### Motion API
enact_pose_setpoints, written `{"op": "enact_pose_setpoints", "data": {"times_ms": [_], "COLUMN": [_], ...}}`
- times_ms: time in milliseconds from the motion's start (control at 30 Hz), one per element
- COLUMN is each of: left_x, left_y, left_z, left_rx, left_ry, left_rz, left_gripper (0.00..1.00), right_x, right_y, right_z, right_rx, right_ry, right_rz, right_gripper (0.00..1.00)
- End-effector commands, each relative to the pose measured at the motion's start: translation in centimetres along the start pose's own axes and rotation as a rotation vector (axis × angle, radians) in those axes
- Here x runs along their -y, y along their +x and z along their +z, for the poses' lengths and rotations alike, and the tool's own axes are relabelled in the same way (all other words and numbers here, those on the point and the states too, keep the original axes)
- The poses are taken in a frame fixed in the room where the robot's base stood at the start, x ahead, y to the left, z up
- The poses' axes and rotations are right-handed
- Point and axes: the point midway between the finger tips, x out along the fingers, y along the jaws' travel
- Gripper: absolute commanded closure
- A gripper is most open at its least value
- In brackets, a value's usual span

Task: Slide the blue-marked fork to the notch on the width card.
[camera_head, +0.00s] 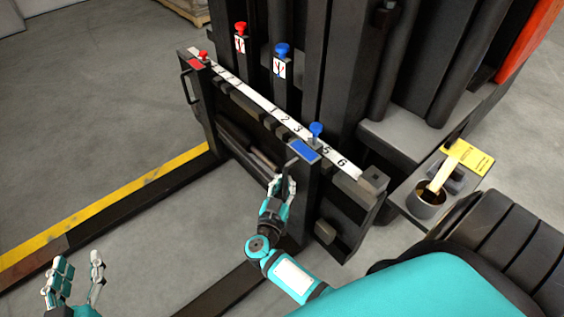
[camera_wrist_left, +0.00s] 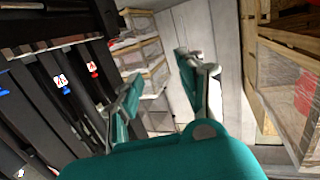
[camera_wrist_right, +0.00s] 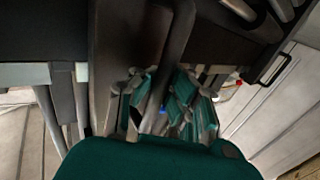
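The blue-marked fork (camera_head: 305,183) has a blue pad (camera_head: 304,150) and a blue knob (camera_head: 316,129) on top. It hangs on the carriage near the 5 of a white number strip (camera_head: 265,102). My right gripper (camera_head: 283,186) is at its dark handle; in the right wrist view the handle bar (camera_wrist_right: 178,45) runs between the fingers, which appear closed around it. A yellow card (camera_head: 466,158) lies on the right ledge; its marking is too small to read and I cannot make out a notch. My left gripper (camera_head: 76,270) is open and empty at lower left.
A red-marked fork (camera_head: 197,90) with a red knob (camera_head: 203,55) hangs at the strip's left end. Red (camera_head: 240,30) and blue (camera_head: 282,50) knobs with labels stand behind. A can (camera_head: 427,198) holding a stick stands on the ledge.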

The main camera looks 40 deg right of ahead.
Motion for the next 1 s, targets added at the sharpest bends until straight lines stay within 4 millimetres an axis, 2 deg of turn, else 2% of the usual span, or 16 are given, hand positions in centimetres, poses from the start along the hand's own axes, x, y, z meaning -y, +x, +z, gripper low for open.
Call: {"op": "enact_pose_setpoints", "data": {"times_ms": [33,267,500,800,1000], "left_x": [0.2,0.9,1.7,2.3,2.4], "left_y": [-0.3,-2.5,-6.8,-13.5,-15.1], "left_z": [0.9,6.2,10.7,13.6,14.2], "left_rx": [0.066,0.375,0.695,1.044,1.122], "left_ry": [0.001,0.001,-0.003,-0.014,-0.018], "left_rz": [-0.004,-0.022,-0.042,-0.063,-0.067], "left_gripper": [0.60,0.60,0.60,0.60,0.60], "right_x": [0.1,-1.2,-2.9,-5.7,-6.3], "right_y": [-0.9,-1.8,-2.9,-4.8,-5.2], "right_z": [0.3,0.3,0.3,0.3,0.5], "right_rx": [0.016,0.019,0.019,0.021,0.019], "right_ry": [-0.001,-0.002,-0.003,-0.003,-0.002], "right_rz": [-0.013,-0.013,-0.014,-0.013,-0.015], "right_gripper": [1.00,1.00,1.00,1.00,1.00]}}
